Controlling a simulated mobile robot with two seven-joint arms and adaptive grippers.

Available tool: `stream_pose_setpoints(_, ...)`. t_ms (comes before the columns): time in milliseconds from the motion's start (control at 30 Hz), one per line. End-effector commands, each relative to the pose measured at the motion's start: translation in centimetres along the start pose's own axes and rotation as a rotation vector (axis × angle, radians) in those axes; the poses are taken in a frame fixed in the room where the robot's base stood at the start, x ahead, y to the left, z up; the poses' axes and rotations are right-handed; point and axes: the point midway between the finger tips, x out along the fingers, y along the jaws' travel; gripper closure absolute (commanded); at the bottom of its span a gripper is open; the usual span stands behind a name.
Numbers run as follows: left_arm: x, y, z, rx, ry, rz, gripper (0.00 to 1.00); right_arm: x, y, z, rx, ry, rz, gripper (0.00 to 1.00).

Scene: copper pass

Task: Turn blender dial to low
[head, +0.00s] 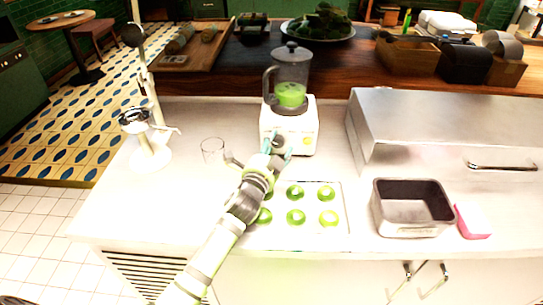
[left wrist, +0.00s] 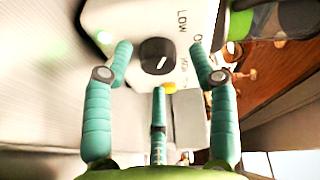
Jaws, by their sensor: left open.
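The blender (head: 299,134) stands on the white counter, with a white base and a clear jug (head: 290,92) holding green liquid. In the left wrist view its round black dial (left wrist: 153,56) faces me, with a short white pointer mark. The label LOW (left wrist: 182,21) is beside it; the other labels are partly covered by a finger. Where the pointer aims is hard to tell. My left gripper (head: 278,153) is at the front of the base. In the left wrist view its open teal fingers (left wrist: 163,57) stand around the dial; contact cannot be told. My right gripper is not in view.
A tray (head: 342,214) of green-and-white rounds lies under my left arm. A glass (head: 212,150) and a white stand (head: 149,150) are at left. A metal bin (head: 408,230), a pink block (head: 472,221) and a steel cabinet (head: 440,125) are at right.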

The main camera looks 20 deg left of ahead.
Motion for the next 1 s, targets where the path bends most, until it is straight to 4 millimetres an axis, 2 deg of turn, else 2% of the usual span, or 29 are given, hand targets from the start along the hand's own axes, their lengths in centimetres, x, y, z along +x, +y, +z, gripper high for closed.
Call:
stream_pose_setpoints(167, -2.5, 0.1, 0.0, 0.000, 0.001, 0.002, 0.41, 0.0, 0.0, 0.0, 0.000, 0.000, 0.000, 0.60)
stream_pose_setpoints(400, -7.7, 0.2, -0.2, -0.001, 0.002, 0.003, 0.41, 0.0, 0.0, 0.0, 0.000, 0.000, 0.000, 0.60)
stream_pose_setpoints(600, -10.6, 0.1, -0.3, 0.000, 0.003, 0.001, 0.41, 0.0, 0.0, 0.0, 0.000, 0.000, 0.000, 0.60)
stream_pose_setpoints(767, -11.6, 0.0, -0.3, -0.001, 0.004, 0.000, 0.41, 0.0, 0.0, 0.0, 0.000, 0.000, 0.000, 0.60)
stream_pose_setpoints(1000, -11.6, 0.0, -0.3, 0.000, 0.004, 0.000, 0.41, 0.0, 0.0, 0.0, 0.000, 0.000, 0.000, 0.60)
